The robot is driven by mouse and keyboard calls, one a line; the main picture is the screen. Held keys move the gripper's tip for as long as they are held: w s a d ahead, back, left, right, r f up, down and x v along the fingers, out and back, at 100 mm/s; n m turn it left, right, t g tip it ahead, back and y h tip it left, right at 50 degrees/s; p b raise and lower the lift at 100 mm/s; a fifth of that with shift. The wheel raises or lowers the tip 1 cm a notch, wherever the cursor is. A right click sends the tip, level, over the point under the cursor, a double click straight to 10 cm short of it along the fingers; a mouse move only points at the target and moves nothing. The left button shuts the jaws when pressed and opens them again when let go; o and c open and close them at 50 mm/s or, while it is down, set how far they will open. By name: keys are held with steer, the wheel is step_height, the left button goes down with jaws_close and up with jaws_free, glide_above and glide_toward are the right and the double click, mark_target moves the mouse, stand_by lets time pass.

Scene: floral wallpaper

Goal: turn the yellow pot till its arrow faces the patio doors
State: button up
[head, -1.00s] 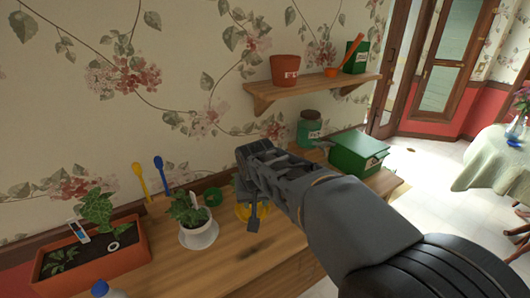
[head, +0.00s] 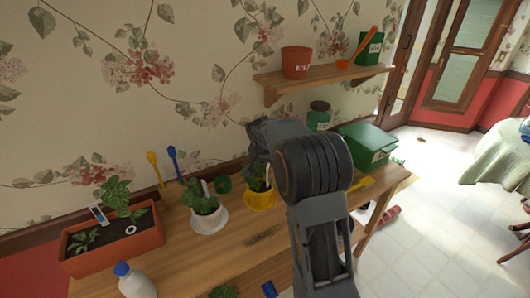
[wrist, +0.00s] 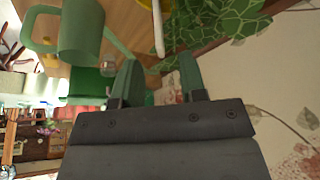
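The yellow pot (head: 262,203) stands on the wooden bench on a yellow saucer, with a leafy plant and a white marker in it. My arm partly covers it; I cannot make out its arrow. My gripper's end is mostly hidden behind my arm in the head view, close above and behind the pot. In the wrist view my gripper (wrist: 160,75) has its two fingers apart with nothing between them. Leaves (wrist: 215,28) and a white marker (wrist: 158,28) show just beyond the fingertips. Glazed doors (head: 466,62) stand at the far right.
A white pot (head: 208,218) with a plant is left of the yellow pot, near a terracotta planter (head: 115,246). A small green pot (head: 223,184) sits behind. A green box (head: 368,145) is to the right. The shelf (head: 320,82) overhangs the back.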

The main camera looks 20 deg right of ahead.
mark_target(268, 165)
steer(key=shift+p+x, duration=0.55)
steer(key=shift+x, duration=2.75)
jaws_close()
steer(key=shift+r, duration=0.1)
